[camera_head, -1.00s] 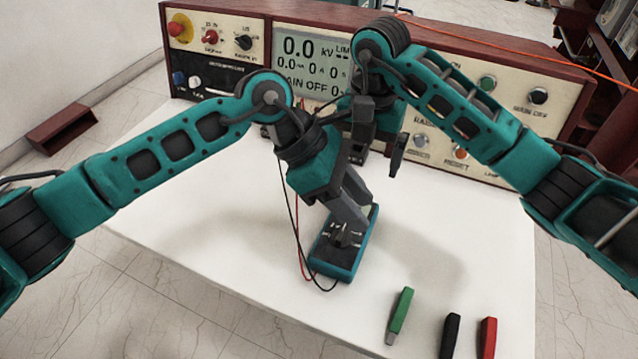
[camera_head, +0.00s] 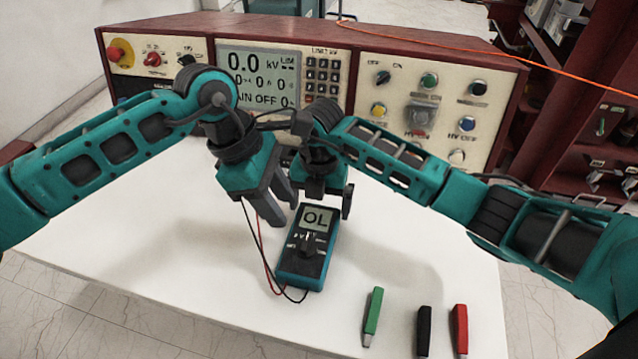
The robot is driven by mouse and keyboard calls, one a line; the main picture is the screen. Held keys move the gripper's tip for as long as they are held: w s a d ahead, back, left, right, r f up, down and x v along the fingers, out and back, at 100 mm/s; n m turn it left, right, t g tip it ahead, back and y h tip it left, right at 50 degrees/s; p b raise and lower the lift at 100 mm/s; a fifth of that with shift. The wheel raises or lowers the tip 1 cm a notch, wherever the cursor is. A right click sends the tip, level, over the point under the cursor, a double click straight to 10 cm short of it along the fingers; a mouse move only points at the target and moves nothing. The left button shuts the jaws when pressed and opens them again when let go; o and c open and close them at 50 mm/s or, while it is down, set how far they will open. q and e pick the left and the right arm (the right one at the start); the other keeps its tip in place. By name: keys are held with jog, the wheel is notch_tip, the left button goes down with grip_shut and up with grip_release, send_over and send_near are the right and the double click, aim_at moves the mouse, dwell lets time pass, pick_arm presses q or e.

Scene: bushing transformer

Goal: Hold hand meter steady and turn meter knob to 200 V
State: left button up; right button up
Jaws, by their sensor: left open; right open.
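The hand meter (camera_head: 290,266) is a teal and black multimeter lying face up on the white table. Its screen reads OL, and its knob (camera_head: 306,244) sits in the middle of its face. My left gripper (camera_head: 268,212) is open just left of the meter's top end, pointing down, apart from the knob. My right gripper (camera_head: 322,208) is open above the meter's top end, with one finger near the right of the screen. Whether either touches the meter I cannot tell. The knob's exact setting is too small to read.
Red and black leads run from the meter's left side. Green (camera_head: 373,316), black (camera_head: 424,330) and red (camera_head: 459,328) clips lie at the front right. The table's left part is clear.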

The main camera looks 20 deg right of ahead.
jog(key=shift+f, duration=1)
